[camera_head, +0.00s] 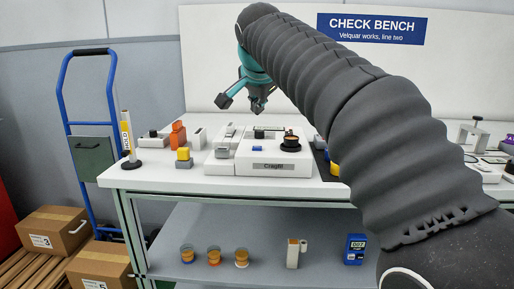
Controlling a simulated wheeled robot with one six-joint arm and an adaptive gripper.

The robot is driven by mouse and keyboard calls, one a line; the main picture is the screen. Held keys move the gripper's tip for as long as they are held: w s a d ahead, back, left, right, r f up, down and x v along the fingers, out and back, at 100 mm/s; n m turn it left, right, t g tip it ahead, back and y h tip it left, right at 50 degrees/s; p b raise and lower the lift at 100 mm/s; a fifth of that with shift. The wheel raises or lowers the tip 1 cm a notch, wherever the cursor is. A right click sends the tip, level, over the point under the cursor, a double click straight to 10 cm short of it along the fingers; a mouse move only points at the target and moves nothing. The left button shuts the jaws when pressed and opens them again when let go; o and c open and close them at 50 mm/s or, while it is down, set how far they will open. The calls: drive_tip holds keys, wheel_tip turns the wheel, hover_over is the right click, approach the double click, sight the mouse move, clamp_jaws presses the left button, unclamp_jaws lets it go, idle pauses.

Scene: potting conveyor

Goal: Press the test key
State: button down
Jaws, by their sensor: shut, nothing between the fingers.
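I cannot read any marking that tells which is the test key. My gripper (257,111) is shut and empty. It shows above and behind the device's top in the picture, apart from it. My arm comes in from the right.
An orange object (178,134), a yellow-topped grey block (184,158) and an upright sign (128,138) stand left of the device. Several items fill the bench's right end. The lower shelf (265,230) holds jars and a blue box (355,249).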

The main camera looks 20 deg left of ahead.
sight(258, 148)
drive_tip(key=shift+f+b, duration=2.75)
drive_tip(key=shift+f, duration=0.7)
drive_tip(key=shift+f, duration=0.4)
drive_tip(key=shift+f+b, duration=0.45)
drive_tip(key=shift+b, duration=0.1)
drive_tip(key=shift+r, duration=0.1)
drive_tip(key=shift+r+p, duration=0.75)
drive_tip(key=shift+p, duration=0.1)
wheel_tip(258, 148, up, 5)
drive_tip(key=p, duration=0.5)
